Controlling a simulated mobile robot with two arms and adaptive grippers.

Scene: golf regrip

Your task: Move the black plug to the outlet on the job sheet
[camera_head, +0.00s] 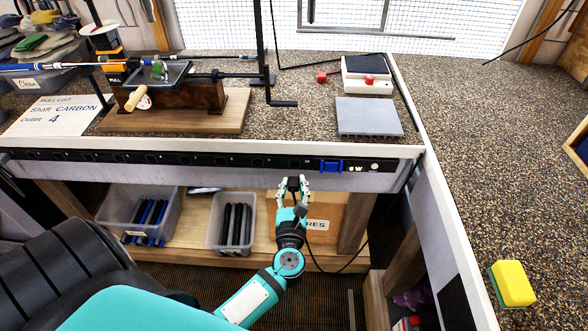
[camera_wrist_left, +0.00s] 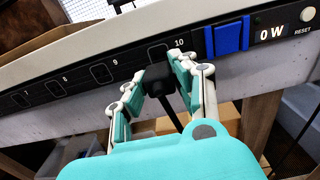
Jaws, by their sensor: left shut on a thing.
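The black plug (camera_wrist_left: 157,80) is between the fingers of my left gripper (camera_wrist_left: 150,88), which is shut on it. In the head view the left gripper (camera_head: 293,184) is at the right part of the black power strip (camera_head: 205,159) on the bench's front edge. The plug is just below and in front of outlet 10 (camera_wrist_left: 158,52); I cannot tell whether it touches the strip. Outlets 9 (camera_wrist_left: 100,73), 8 (camera_wrist_left: 55,88) and 7 (camera_wrist_left: 21,100) show to its left. The job sheet (camera_head: 48,118) reads Shaft CARBON, Outlet 4. My right gripper is out of view.
A blue switch (camera_wrist_left: 227,38) and a display reading 0 W (camera_wrist_left: 271,32) are right of outlet 10. The plug's black cord (camera_head: 345,268) hangs below the bench. Bins of grips (camera_head: 232,225) stand on the lower shelf. A clamped shaft fixture (camera_head: 175,97) stands on the bench.

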